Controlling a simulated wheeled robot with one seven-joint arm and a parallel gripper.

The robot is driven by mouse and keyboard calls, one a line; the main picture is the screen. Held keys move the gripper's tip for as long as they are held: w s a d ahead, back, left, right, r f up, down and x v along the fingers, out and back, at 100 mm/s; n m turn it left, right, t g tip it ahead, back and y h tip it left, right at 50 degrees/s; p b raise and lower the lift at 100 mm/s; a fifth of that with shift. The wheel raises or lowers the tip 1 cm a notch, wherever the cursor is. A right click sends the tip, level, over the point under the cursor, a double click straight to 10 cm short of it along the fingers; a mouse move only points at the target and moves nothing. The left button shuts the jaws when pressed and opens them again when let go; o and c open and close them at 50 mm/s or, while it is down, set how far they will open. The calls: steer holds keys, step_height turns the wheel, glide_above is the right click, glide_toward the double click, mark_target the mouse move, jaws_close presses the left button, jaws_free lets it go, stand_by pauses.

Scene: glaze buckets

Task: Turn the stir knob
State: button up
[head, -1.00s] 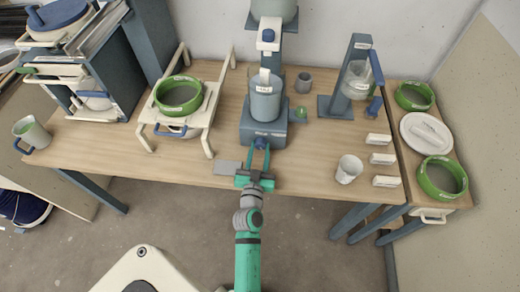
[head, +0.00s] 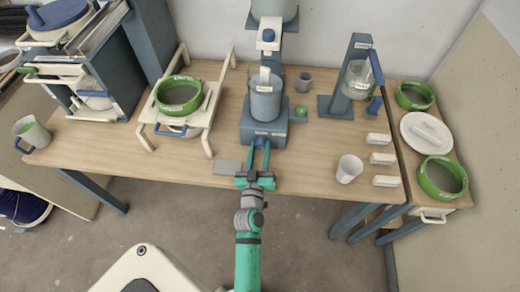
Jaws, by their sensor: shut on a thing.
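The stir knob (head: 261,142) is a small dark blue knob on the front of the blue-grey stirring stand (head: 280,130), at the middle of the table. A grey-blue bucket (head: 265,98) with a label stands upright on the stand's base. My gripper (head: 260,148) reaches in from the front edge of the table. Its two fingers lie on either side of the knob and are shut on it, partly hiding it.
A grey plate (head: 228,167) lies left of my gripper. A white cup (head: 349,169) and several white blocks stand to the right. A small grey cup (head: 304,82) and a green knob (head: 301,111) are beside the stand. A cream rack (head: 207,130) stands left.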

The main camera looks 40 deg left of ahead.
steer(key=o, duration=1)
steer(key=shift+o, duration=0.2)
steer(key=v, duration=0.9)
steer(key=shift+s+d+f, duration=0.1)
steer(key=shift+s+d, duration=0.1)
steer(key=shift+s, duration=0.1)
steer(key=shift+s+d, duration=0.3)
steer(key=shift+s, duration=0.15)
